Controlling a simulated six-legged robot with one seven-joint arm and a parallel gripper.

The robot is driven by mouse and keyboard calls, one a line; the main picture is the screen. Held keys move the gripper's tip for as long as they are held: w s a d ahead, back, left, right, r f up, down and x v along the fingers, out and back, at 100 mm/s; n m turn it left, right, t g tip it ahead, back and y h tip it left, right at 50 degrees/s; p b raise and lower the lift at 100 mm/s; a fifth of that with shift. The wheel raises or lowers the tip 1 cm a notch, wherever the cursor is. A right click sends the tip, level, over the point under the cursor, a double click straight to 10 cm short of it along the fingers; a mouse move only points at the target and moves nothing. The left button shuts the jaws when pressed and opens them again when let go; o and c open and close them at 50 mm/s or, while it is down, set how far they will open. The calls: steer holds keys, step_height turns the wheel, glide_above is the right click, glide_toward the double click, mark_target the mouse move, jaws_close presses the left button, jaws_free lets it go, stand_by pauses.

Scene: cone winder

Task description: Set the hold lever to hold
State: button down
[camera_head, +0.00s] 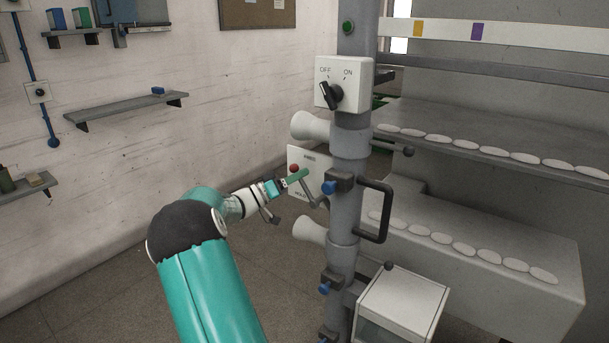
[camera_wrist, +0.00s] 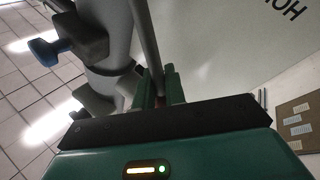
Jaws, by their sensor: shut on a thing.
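The hold lever (camera_head: 311,190) is a thin grey rod in front of a white plate (camera_head: 318,166) on the grey post. The plate has small lettering at top and bottom, too small to read surely in the head view. A red round knob (camera_head: 294,169) shows right at my fingertips. My gripper (camera_head: 297,177) reaches the lever from the left. In the wrist view, the rod (camera_wrist: 146,40) runs down between my two green fingers (camera_wrist: 160,88), which are shut on it. Part of the plate's lettering, upside down, shows at the upper right there. The gripped end is mostly hidden.
A white OFF/ON switch box (camera_head: 344,84) with a black knob sits above on the post (camera_head: 346,222). Pale cones (camera_head: 310,126) and blue knobs (camera_head: 329,188) stick out nearby. A dark handle (camera_head: 385,210) is to the right. Open floor lies left.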

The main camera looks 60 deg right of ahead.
steer(key=w+f+n+t+h, duration=0.3)
steer(key=f+n+t+h, duration=0.4)
steer(key=n, duration=0.9)
steer(key=shift+w+d+f+n+t, duration=0.2)
steer(key=shift+w+d+n+t, duration=0.1)
steer(key=shift+t, duration=0.2)
steer(key=shift+f, duration=0.1)
steer(key=c, duration=1.5)
jaws_free()
steer(key=shift+a, duration=0.1)
steer(key=v, duration=1.3)
steer(key=shift+a+f, duration=0.2)
steer(key=shift+f, duration=0.1)
